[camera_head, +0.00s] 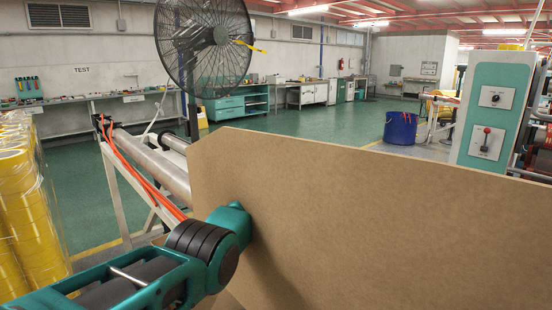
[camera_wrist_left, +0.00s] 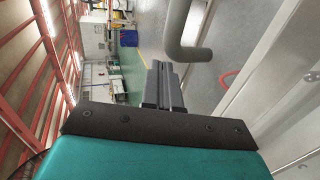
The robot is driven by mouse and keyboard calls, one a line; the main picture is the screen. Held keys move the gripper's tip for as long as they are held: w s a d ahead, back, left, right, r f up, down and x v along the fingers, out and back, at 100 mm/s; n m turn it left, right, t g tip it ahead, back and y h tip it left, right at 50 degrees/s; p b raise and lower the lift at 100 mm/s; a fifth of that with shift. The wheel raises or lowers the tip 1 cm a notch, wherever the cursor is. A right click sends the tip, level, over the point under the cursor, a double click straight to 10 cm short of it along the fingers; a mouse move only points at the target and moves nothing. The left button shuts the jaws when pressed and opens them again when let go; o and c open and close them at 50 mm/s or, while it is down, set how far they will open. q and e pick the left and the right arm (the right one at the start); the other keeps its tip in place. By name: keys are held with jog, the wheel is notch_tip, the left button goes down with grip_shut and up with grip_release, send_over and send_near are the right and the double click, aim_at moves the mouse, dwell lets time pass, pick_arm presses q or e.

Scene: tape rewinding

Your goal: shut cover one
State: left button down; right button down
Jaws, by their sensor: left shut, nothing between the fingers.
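My left gripper (camera_wrist_left: 163,88) shows in the left wrist view with its dark fingers together and nothing between them. A grey bent bar (camera_wrist_left: 186,45), like a handle, is just beyond and to the right of the fingertips; I see a gap between them. A pale panel or frame (camera_wrist_left: 262,75) runs along the right. In the head view a large brown board (camera_head: 370,210) fills the front; I cannot tell whether it or the pale panel belongs to cover one. My left arm reaches the board's left part, and its fingers are hidden there. My right gripper is not in view.
A metal roller (camera_head: 155,165) on a white frame with orange cords stands left of the board. Stacked yellow tape rolls (camera_head: 30,220) are at the far left. A black fan (camera_head: 203,45), a blue bin (camera_head: 400,127) and a teal control box (camera_head: 494,110) stand behind.

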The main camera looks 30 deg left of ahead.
pick_arm(q)
jog(key=shift+s+r, duration=0.1)
jog(key=shift+p+v, duration=0.9)
jog(key=shift+v, duration=0.25)
notch_tip(320, 180, up, 4)
send_over(295, 197)
jog(key=shift+p, duration=0.45)
jog(key=shift+f, duration=0.2)
